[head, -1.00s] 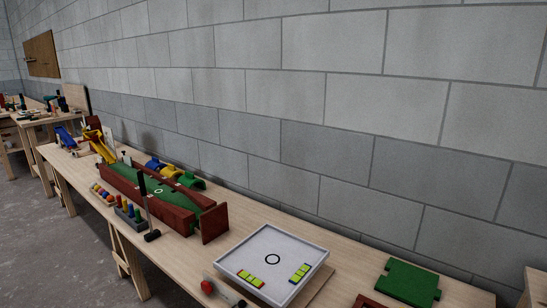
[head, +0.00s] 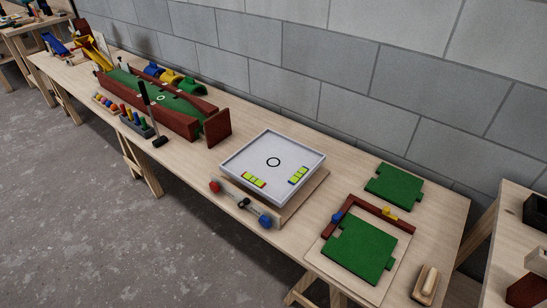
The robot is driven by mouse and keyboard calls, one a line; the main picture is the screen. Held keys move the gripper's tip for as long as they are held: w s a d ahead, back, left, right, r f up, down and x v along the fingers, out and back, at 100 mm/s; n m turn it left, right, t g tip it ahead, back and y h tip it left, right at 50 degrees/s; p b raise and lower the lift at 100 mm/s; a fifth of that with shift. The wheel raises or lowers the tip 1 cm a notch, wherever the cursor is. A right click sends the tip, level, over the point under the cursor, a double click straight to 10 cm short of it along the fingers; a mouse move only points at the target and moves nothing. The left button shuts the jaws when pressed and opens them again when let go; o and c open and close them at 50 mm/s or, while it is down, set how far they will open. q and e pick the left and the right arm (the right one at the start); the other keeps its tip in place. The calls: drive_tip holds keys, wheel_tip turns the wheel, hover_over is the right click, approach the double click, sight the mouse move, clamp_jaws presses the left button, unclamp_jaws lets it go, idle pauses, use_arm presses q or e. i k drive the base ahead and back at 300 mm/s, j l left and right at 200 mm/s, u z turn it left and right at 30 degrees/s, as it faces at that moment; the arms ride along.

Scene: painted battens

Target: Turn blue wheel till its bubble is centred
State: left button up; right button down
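The blue wheel (head: 265,221) sits at the right end of a metal bar along the front of a tilting board. The red wheel (head: 214,187) is at the bar's left end. The white square tray (head: 233,162) has a black ring (head: 273,162) in its middle. Two yellow-green level vials lie in it: a left vial (head: 254,181) with red marking and a right vial (head: 299,175) with what looks like blue marking. The bubbles are too small to place. Neither of my grippers shows in the head view.
A long green course with dark red walls (head: 217,127) stands to the left, with a black mallet (head: 150,115) leaning at its front. Green panels (head: 361,250) and a wooden-handled block (head: 426,283) lie to the right.

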sight(266, 222)
drive_tip(key=i+l+u, duration=0.25)
drive_tip(key=l+z, duration=0.1)
drive_tip(key=z, duration=0.6)
drive_tip(key=j+z, duration=0.65)
drive_tip(key=z, duration=0.2)
drive_tip(key=j+z, duration=0.6)
drive_tip(key=z, duration=0.2)
drive_tip(key=k+j+z, duration=0.15)
drive_tip(key=z, duration=0.3)
drive_tip(key=k+j+z, duration=0.25)
drive_tip(key=k+j, duration=0.5)
drive_tip(key=j, duration=0.2)
drive_tip(key=k+j+z, duration=0.25)
drive_tip(key=k+j, duration=0.95)
